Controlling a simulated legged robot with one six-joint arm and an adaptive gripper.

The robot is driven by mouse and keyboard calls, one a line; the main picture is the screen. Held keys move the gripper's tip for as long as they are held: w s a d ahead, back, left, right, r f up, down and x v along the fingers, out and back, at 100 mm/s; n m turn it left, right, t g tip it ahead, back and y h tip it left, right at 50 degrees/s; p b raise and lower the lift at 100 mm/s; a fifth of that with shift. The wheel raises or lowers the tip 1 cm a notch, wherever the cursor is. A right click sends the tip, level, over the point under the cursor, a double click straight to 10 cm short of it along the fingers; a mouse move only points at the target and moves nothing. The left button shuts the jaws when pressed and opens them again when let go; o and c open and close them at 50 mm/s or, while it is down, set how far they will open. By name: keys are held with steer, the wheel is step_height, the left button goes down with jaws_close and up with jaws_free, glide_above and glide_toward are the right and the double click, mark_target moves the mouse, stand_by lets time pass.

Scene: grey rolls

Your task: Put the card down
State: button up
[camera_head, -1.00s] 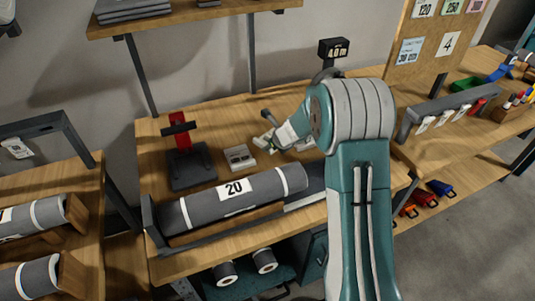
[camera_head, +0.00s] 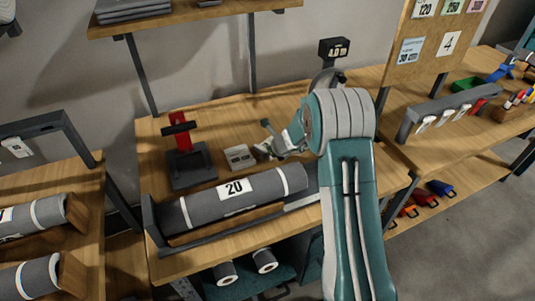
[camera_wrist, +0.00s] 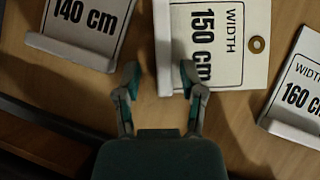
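In the wrist view a white card reading "WIDTH 150 cm" (camera_wrist: 222,45) lies on the wood bench top, with a white raised strip along its left edge. My gripper (camera_wrist: 160,70) is open, its two fingertips apart on either side of the strip's lower end, with clear gaps. A "140 cm" card (camera_wrist: 95,18) lies to the left and a "160 cm" card (camera_wrist: 302,90) to the right. In the head view my gripper (camera_head: 265,150) is low over the bench behind the roll; the cards under it are mostly hidden or too small to read.
A grey roll labelled 20 (camera_head: 240,190) lies in a cradle along the bench front. A black stand with a red part (camera_head: 188,160) and a small grey block (camera_head: 239,157) are left of my gripper. A rail with white tags (camera_head: 445,115) is at right.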

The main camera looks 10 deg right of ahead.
steer(key=v, duration=1.2)
steer(key=s+a+r+n, duration=0.3)
steer(key=s+r+n, duration=0.4)
steer(key=s+a+r+n, duration=0.2)
steer(key=s+r+n, duration=0.5)
steer(key=s+r, duration=0.1)
steer(key=s+d+r+n+h, duration=0.1)
steer(key=s+n+h, duration=0.1)
steer(key=s+n, duration=0.5)
steer(key=s+d+r+n+h, duration=0.1)
steer(key=s+r+n+h, duration=0.1)
steer(key=s+n, duration=0.6)
steer(key=s, duration=0.4)
steer(key=shift+r+g, duration=0.2)
steer(key=shift+g, duration=0.1)
